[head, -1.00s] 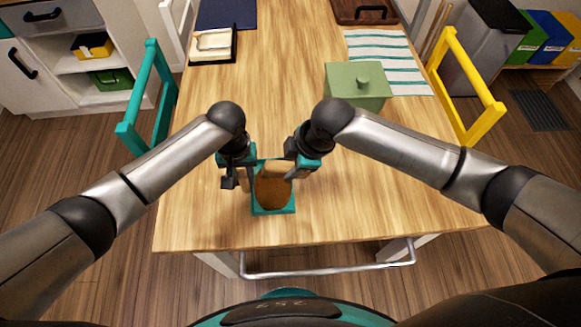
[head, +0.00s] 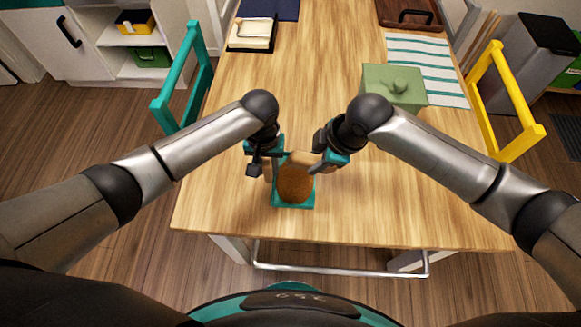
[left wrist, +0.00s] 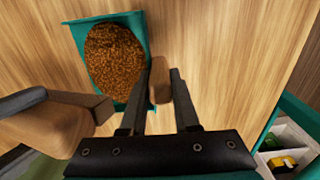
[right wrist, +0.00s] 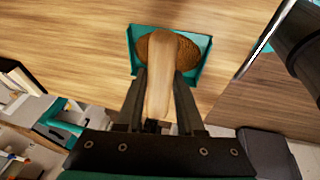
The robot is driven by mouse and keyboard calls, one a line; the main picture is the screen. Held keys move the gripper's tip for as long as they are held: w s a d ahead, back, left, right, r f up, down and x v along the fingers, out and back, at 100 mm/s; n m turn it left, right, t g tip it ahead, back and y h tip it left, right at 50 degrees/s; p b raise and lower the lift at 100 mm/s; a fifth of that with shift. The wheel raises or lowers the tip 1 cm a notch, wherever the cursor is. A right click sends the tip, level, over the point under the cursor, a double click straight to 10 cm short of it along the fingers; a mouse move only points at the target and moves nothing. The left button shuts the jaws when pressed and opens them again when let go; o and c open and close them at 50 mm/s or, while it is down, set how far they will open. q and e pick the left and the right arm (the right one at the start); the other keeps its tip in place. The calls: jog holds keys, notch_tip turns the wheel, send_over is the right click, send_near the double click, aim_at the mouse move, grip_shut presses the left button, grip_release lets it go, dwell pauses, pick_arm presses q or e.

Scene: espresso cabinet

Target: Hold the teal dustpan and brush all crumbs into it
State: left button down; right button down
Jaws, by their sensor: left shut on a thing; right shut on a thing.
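The teal dustpan (head: 279,200) lies on the wooden table near its front edge. It also shows in the left wrist view (left wrist: 73,29) and the right wrist view (right wrist: 204,54). My left gripper (left wrist: 158,75) is shut on the dustpan's short wooden handle (left wrist: 160,88). My right gripper (right wrist: 159,75) is shut on the brush's wooden handle (right wrist: 158,95). A brown, rough oval, seemingly the brush's bristle head (head: 294,184), covers most of the pan's floor. Whether it touches the pan I cannot tell. I cannot make out separate crumbs; any under the oval are hidden.
A green lidded box (head: 394,88) stands behind my right gripper, by a striped cloth (head: 425,60). Teal (head: 185,85) and yellow (head: 508,95) chairs flank the table. The table's middle is clear.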

pick_arm(q)
jog(key=c, duration=0.6)
grip_release()
jog(key=shift+o, duration=0.2)
notch_tip(320, 180, up, 12)
jog(key=shift+r, duration=0.1)
